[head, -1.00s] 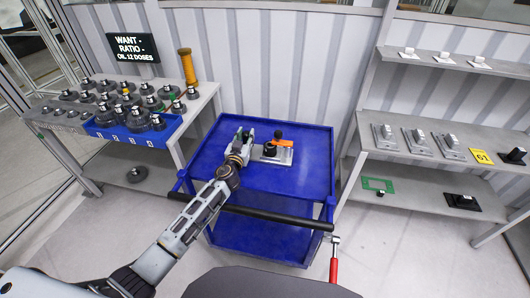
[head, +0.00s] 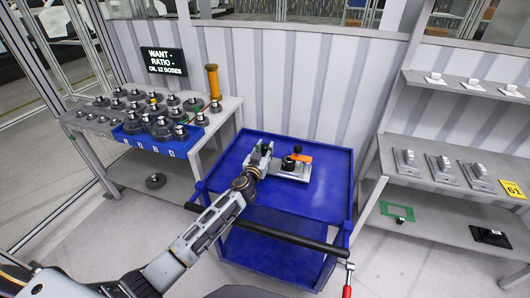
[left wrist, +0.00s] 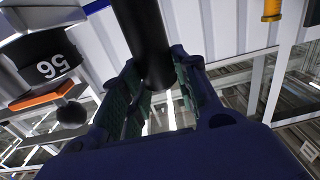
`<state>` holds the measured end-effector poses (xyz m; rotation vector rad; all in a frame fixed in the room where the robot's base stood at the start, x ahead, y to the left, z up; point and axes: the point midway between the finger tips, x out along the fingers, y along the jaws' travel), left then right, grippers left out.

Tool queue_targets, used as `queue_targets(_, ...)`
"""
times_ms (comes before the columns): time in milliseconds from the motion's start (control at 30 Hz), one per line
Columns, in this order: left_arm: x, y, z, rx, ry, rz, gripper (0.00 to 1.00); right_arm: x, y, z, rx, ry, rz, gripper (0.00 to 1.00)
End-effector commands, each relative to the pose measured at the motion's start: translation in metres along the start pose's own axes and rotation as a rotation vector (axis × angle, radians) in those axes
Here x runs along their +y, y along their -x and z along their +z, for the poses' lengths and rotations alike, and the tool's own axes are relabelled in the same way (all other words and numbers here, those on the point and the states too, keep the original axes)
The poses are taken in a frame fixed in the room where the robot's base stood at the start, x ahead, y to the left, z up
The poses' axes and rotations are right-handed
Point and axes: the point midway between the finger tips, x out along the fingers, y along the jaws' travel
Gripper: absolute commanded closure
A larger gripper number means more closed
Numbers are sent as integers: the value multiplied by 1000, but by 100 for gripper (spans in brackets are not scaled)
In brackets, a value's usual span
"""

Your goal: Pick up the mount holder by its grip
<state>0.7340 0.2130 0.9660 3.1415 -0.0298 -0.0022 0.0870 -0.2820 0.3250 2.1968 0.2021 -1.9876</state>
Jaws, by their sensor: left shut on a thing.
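The mount holder (head: 293,171) is a light metal plate with a black round part, an orange lever (head: 300,158) and a dark knob. In the head view it is at the blue cart's top, and I cannot tell whether it touches it. My left gripper (head: 266,150) is at its left side. In the left wrist view the fingers (left wrist: 155,95) are closed around a black cylindrical grip (left wrist: 143,35). The black round part marked 56 (left wrist: 48,64) and the orange lever (left wrist: 42,97) show at left there. My right gripper is not in view.
The blue cart (head: 320,205) has a dark handle bar along its near side. A bench at left holds a blue bin (head: 150,143) with several round weights and a yellow cylinder (head: 213,82).

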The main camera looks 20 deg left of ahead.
Motion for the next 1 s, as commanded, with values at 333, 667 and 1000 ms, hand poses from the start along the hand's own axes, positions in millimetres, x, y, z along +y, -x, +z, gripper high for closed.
queue_targets(333,0,-1,-46,10,4,0,100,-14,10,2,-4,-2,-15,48)
queue_targets(667,0,-1,-76,10,4,1,100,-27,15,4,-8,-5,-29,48)
queue_targets(1000,0,0,-83,8,4,1,100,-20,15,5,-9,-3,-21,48)
